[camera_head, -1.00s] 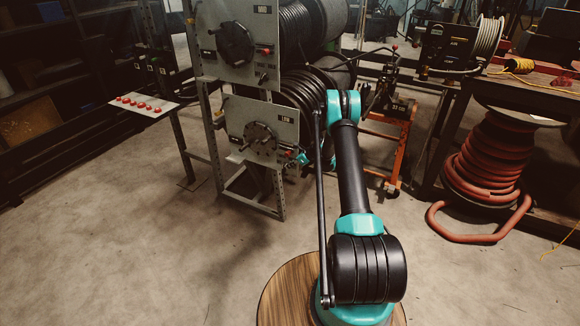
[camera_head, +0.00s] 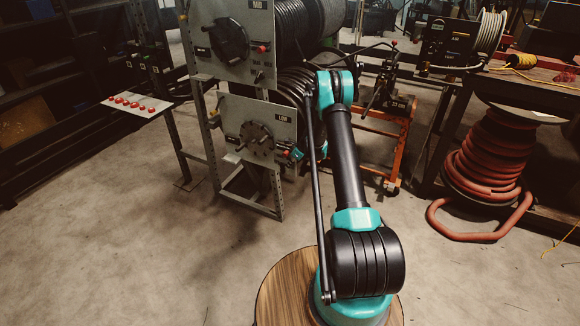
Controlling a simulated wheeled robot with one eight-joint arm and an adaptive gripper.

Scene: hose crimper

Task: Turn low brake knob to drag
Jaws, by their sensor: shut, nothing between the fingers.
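The grey LOW panel (camera_head: 232,112) is on the lower part of the reel stand, left of my arm. It carries a round hub with handles (camera_head: 257,140). A small red-tipped part (camera_head: 287,153) shows at the panel's lower right edge. I cannot tell whether it is the low brake knob, and no drag mark can be read. My gripper (camera_head: 297,154) is a small dark and teal shape at that same edge, partly hidden behind the arm. It is shut, close to the red-tipped part; whether they touch cannot be told.
Above is the MID panel (camera_head: 222,65) with a red knob (camera_head: 262,48). A shelf with red buttons (camera_head: 138,104) stands left. An orange cart (camera_head: 388,150) is behind my arm. A red hose reel (camera_head: 490,160) stands right. The floor at left front is clear.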

